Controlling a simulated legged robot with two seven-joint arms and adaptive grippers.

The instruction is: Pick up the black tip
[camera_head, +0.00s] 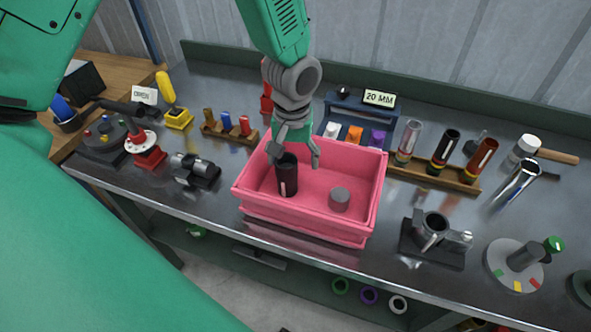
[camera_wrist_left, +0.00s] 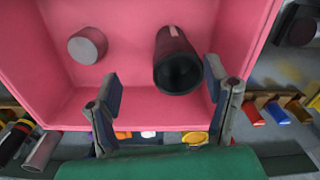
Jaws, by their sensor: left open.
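The black tip (camera_head: 287,177), a dark open-topped tube with a pale stripe, stands inside the pink bin (camera_head: 303,226), left of its middle. In the left wrist view the black tip (camera_wrist_left: 176,60) shows its open end toward the camera. My left gripper (camera_head: 297,148) is open over the back of the bin, with one finger close to the tip's top. In the left wrist view the tip lies between the spread fingers (camera_wrist_left: 163,78), nearer the right finger; I cannot tell whether they touch. My right gripper is not in view.
A short grey cylinder (camera_head: 339,198) is in the bin, right of the tip. Behind the bin stands a blue rack (camera_head: 352,109) with a "20 MM" sign. A wooden rack (camera_head: 423,174) of tubes is at right; a metal clamp fixture (camera_head: 433,236) stands in front of it.

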